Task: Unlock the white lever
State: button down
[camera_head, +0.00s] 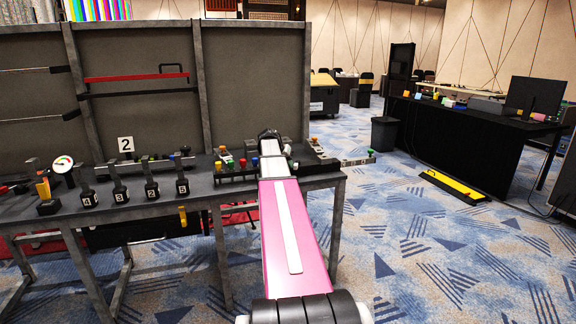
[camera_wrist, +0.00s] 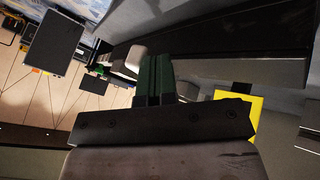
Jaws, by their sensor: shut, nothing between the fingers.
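In the wrist view my gripper (camera_wrist: 153,80) shows as two dark green fingers side by side, shut with nothing between them. A pale, rounded piece (camera_wrist: 135,58) lies just beyond and left of the fingertips; it may be the white lever, but I cannot tell for sure, nor whether they touch. In the head view my pink arm reaches over the right end of the workbench, and the gripper end is largely hidden behind its own links. No white lever can be made out clearly there.
The dark workbench (camera_head: 100,212) carries several numbered black pieces, a white gauge (camera_head: 62,164) and a "2" sign (camera_head: 126,144). A green knob (camera_head: 371,153) juts past its right end. Grey panels (camera_head: 255,85) stand behind.

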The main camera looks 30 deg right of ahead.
aim_at(295, 165)
jog(key=shift+s+d+n+t, duration=0.35)
jog(key=shift+s+n+t, duration=0.35)
jog(key=shift+s+n, duration=0.25)
jog(key=shift+s+d+n+t, duration=0.4)
jog(key=shift+n+t, duration=0.1)
jog(key=shift+n, duration=0.45)
jog(key=n, duration=0.1)
jog(key=s+d+n+t+y, duration=0.1)
jog(key=shift+d+n+t, duration=0.25)
jog(key=shift+n+t, duration=0.05)
jog(key=shift+n, duration=0.1)
jog(key=d+n, duration=0.1)
jog(key=n+t+y, duration=0.1)
jog(key=shift+s+d+n, duration=0.25)
jog(key=shift+d+n, duration=0.1)
jog(key=shift+n, duration=0.05)
jog(key=shift+w, duration=0.15)
jog(key=shift+w+a, duration=0.3)
jog(key=shift+w, duration=0.35)
